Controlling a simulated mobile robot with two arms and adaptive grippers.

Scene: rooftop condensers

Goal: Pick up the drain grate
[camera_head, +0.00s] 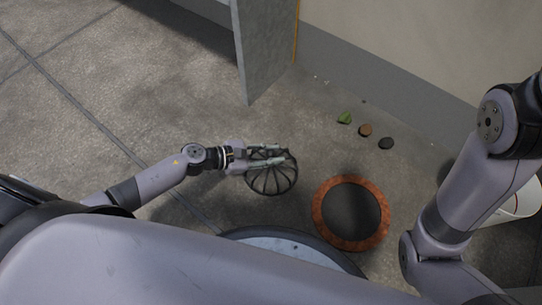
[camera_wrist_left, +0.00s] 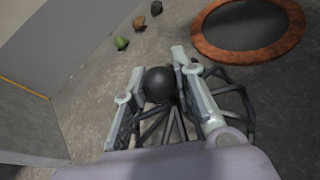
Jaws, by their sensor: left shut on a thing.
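The drain grate (camera_head: 272,180) is a dark, domed wire cage with curved ribs. In the head view it is left of a round opening with an orange-brown rim (camera_head: 324,217). My left gripper (camera_head: 270,160) reaches in from the left and is shut on the grate near its top. In the left wrist view a dark round knob (camera_wrist_left: 159,84) sits between the fingers of the left gripper (camera_wrist_left: 158,75), with the grate's ribs (camera_wrist_left: 238,100) spreading below. Whether the grate touches the floor I cannot tell. My right arm shows at the right, but its gripper is out of view.
A green leaf-like piece (camera_head: 344,118), a brown stone (camera_head: 365,130) and a dark stone (camera_head: 386,143) lie near the wall. A grey panel (camera_head: 265,45) stands at the top. A white bucket (camera_head: 518,203) is at the right, partly behind my right arm. The floor at left is clear.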

